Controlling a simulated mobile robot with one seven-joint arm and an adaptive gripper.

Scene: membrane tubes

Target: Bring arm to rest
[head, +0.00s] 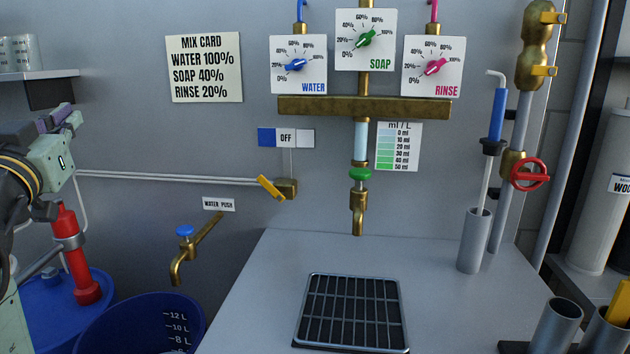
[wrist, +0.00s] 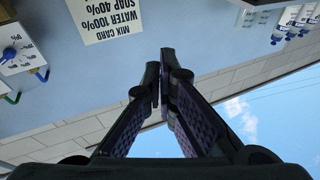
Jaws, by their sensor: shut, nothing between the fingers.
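My gripper (wrist: 160,72) is shut and empty in the wrist view, its two fingers meeting at the tips. The view there is upside down, with the wall and the mix card (wrist: 108,18) beyond the fingers and sky to the right. In the head view part of my arm shows at the left edge, raised beside the wall and apart from the counter. Nothing is held. The fingertips cannot be made out clearly in the head view.
A counter with a drain grate (head: 351,312) lies ahead, under a brass tap (head: 358,205). Dials for water (head: 298,65), soap (head: 366,40) and rinse (head: 433,66) are on the wall. A blue bucket (head: 125,325) and a red cylinder (head: 75,255) stand low at left.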

